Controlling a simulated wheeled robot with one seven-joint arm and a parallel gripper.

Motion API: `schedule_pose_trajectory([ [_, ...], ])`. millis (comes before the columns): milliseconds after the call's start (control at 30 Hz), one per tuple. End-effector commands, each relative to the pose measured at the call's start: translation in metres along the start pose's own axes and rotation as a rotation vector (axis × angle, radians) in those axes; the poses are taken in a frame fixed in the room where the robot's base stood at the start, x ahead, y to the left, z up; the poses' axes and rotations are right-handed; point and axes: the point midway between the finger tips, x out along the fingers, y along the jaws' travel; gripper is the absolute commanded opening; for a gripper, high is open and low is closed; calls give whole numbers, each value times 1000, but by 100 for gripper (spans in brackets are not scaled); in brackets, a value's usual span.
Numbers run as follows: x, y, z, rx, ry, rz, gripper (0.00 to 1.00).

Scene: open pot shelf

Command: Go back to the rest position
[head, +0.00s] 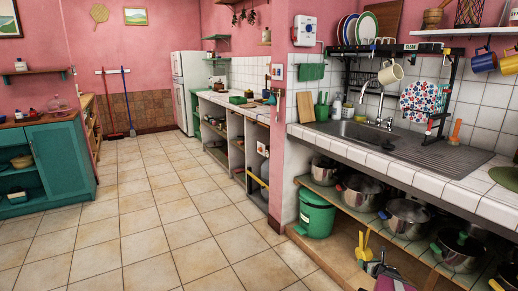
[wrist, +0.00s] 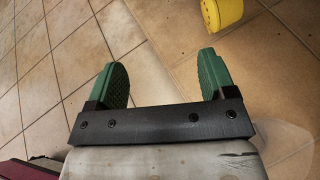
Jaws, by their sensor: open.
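My gripper (wrist: 165,78) shows in the wrist view with its two green, ribbed fingers spread wide apart. In the head view, part of my arm shows low at the bottom edge, in front of the open pot shelf (head: 345,262). Its fingers are too small to make out there. A yellow object (wrist: 222,12) is at the top right of the wrist view, cut off by the edge and apart from the fingers.
Several steel pots, one nearest (head: 458,252), stand on the open shelf under the tiled sink counter (head: 450,186). A green bin (head: 316,215) stands at the shelf's left end. A teal cabinet (head: 62,155) is at the far left. The tiled floor between is clear.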

Motion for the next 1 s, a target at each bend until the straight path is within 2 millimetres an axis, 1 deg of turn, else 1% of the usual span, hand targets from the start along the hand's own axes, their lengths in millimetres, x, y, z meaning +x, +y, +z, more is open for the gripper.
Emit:
schedule_pose_trajectory([
  [33,0,5,8,32,-4,-19,77],
  [167,2,11,29,155,-19,-92,77],
  [367,0,27,68,431,-59,-237,77],
  [467,-5,44,92,643,-94,-332,77],
  [500,-9,53,102,748,-111,-377,77],
  [567,-15,69,115,918,-138,-447,77],
  [633,-24,89,127,1122,-168,-526,77],
  [767,-45,134,138,1499,-216,-677,77],
  [800,-53,150,140,1613,-227,-726,77],
  [867,-65,176,141,1782,-241,-803,77],
  [900,-74,195,142,1891,-247,-858,77],
  [967,-89,225,140,2049,-254,-950,77],
  [1000,-99,246,139,2149,-256,-1015,77],
])
